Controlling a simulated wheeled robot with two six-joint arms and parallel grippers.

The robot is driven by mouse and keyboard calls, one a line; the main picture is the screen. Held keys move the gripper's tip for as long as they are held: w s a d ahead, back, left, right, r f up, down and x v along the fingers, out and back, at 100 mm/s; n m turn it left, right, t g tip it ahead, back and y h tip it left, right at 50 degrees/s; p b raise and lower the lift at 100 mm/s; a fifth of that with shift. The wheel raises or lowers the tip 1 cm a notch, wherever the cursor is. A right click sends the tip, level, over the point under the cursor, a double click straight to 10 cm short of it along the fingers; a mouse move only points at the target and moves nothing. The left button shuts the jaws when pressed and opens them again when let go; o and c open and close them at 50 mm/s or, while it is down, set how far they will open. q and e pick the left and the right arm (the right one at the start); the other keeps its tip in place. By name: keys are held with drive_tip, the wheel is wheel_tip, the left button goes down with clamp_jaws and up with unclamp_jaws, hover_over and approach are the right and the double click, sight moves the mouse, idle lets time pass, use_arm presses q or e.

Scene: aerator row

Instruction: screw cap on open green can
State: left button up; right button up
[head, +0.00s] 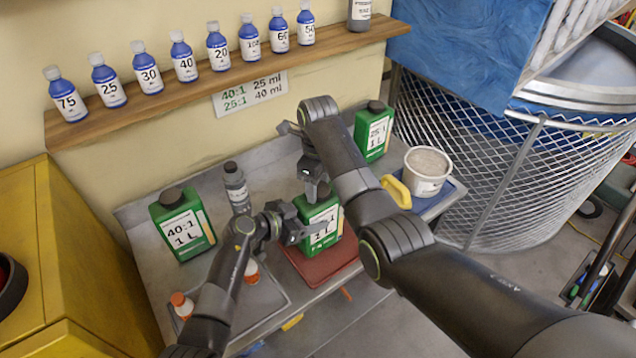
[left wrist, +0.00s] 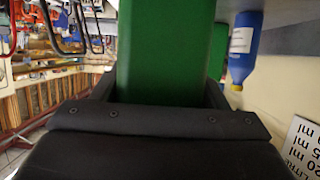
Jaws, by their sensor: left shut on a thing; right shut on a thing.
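The middle green can (head: 322,234) stands upright on a red mat (head: 337,262), its label partly covered. My left gripper (head: 300,233) is shut on its side. In the left wrist view the green can (left wrist: 160,50) fills the space between the fingers. My right gripper (head: 316,186) points down at the top of this can and is shut on a small dark piece, apparently the cap. The gripper hides most of it and the can's mouth, so I cannot tell whether the cap sits on the neck or how level it is.
Capped green cans stand at left (head: 183,226) and back right (head: 374,131). A grey bottle (head: 236,187) stands behind my left gripper. Orange-capped bottles (head: 181,304) sit in a grey tray at front left. A white tub (head: 426,172) stands at right. Blue bottles (head: 183,58) line the shelf.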

drive_tip(key=m, duration=0.5)
drive_tip(key=shift+w+d+r, duration=0.1)
drive_tip(key=shift+w, duration=0.05)
drive_tip(key=o, duration=0.9)
drive_tip(key=shift+o, duration=0.2)
drive_tip(key=shift+r, duration=2.15)
drive_tip(key=shift+c, duration=0.3)
